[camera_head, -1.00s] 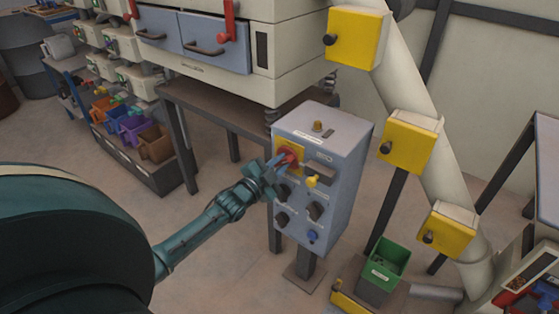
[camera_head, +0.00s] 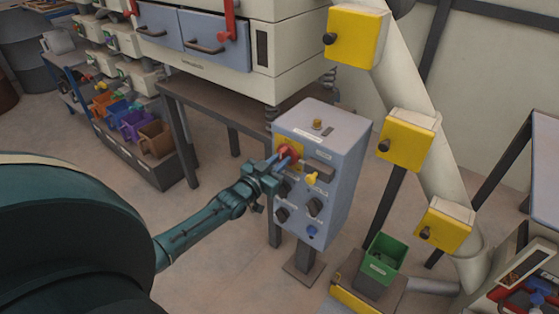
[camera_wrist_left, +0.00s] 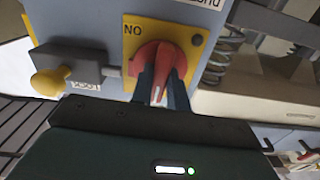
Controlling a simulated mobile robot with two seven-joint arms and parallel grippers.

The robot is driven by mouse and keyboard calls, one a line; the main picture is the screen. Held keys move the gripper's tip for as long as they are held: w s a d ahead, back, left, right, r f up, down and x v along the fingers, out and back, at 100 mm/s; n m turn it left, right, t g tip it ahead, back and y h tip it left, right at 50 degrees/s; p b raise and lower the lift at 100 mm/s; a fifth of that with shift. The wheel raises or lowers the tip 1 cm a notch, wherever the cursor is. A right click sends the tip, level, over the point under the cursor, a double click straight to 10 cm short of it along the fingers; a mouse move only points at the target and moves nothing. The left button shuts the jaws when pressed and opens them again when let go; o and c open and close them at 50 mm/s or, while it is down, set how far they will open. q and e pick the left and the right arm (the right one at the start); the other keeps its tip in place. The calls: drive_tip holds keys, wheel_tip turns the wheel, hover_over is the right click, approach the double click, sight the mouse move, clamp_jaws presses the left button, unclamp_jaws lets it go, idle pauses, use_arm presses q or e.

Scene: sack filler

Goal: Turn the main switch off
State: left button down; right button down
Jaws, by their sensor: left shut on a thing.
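The main switch is a red rotary knob (camera_head: 289,153) on a yellow plate, high on the front of the grey control box (camera_head: 328,135). In the left wrist view the red knob (camera_wrist_left: 158,62) sits on the yellow plate (camera_wrist_left: 187,32), with letters reading "NO" upside down at its corner. My left gripper (camera_head: 281,161) is at the knob, with its fingers on both sides of the knob's grip. In the left wrist view the fingers (camera_wrist_left: 160,90) are shut on the red knob, and a white mark shows between them. My right gripper is not in view.
A yellow knob (camera_head: 312,178) and several dark knobs are on the same box front, close to my left gripper. A green bin (camera_head: 382,258) stands low at the right. Yellow boxes (camera_head: 407,142) line the pale pipe. A dark table (camera_head: 215,110) stands behind.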

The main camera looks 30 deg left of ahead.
use_arm(q)
drive_tip(key=shift+n, duration=0.5)
drive_tip(key=c, duration=1.4)
unclamp_jaws()
drive_tip(key=shift+o, duration=0.2)
drive_tip(key=shift+s, duration=0.1)
drive_tip(key=s+a+p, duration=0.1)
drive_tip(key=s, duration=1.2)
